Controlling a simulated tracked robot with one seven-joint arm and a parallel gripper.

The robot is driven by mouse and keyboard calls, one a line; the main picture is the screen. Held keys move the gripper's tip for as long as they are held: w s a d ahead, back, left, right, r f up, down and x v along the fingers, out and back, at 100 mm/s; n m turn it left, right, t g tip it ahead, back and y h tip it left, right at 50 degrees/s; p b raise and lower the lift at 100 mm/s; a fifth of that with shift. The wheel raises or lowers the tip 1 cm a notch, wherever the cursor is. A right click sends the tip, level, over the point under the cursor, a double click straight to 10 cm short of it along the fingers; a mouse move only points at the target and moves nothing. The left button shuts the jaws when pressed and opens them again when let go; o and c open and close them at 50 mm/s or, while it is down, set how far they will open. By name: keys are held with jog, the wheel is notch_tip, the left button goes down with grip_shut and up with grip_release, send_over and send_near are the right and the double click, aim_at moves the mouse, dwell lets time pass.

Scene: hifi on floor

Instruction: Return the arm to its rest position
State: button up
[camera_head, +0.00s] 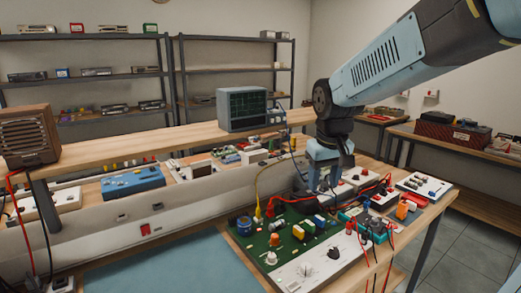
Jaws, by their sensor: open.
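My arm reaches in from the upper right and bends down over the workbench. My gripper (323,188) points down just behind a green circuit board (265,262). Its fingers are small and partly lost among the parts and wires there. It is open, and I see nothing held in it. I cannot tell whether the fingertips touch anything on the bench.
The board carries knobs and several coloured parts, with red and yellow wires around it. A blue mat (165,268) lies clear at the front. An oscilloscope (243,108) and a brown speaker box (28,135) stand on the raised shelf. Metal shelving (178,80) is behind.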

jog(key=s+d+r+m+t, duration=0.1)
jog(key=s+d, duration=0.3)
jog(key=s, duration=0.3)
jog(key=s+d+r+m+t, duration=0.2)
jog(key=s+d, duration=0.2)
jog(key=s, duration=0.4)
jog(key=shift+s+r, duration=0.15)
jog(key=shift+s, duration=0.1)
jog(key=shift+c, duration=0.8)
jog(key=shift+s, duration=0.15)
